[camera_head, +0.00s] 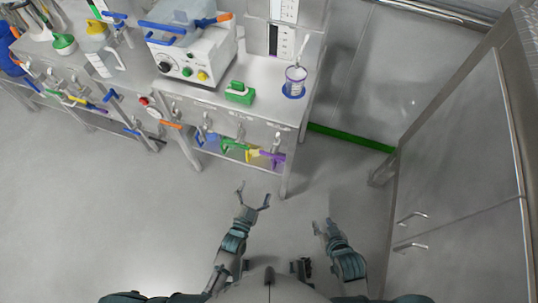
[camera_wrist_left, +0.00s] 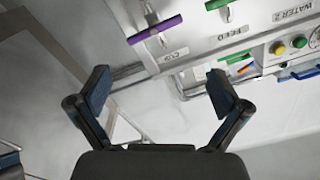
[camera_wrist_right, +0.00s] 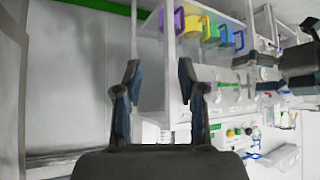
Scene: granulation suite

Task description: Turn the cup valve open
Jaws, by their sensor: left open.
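The cup valve has a purple bar handle (camera_wrist_left: 155,28) beside a label reading CUP (camera_wrist_left: 174,54) in the left wrist view. In the head view a purple handle (camera_head: 274,157) shows low on the bench front, at the right end of the row. My left gripper (camera_head: 253,195) is open and empty, below and left of that handle and apart from it. Its spread fingers (camera_wrist_left: 158,88) show in the left wrist view. My right gripper (camera_head: 323,224) is further right and nearer my body. Its fingers (camera_wrist_right: 160,82) are apart with nothing between them.
A green valve handle (camera_wrist_left: 220,4) is close to the purple one. A clear cup (camera_head: 295,78) stands on the bench top (camera_head: 265,72), right of a white machine (camera_head: 185,52). A cabinet (camera_head: 455,170) is at the right. The floor before the bench is clear.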

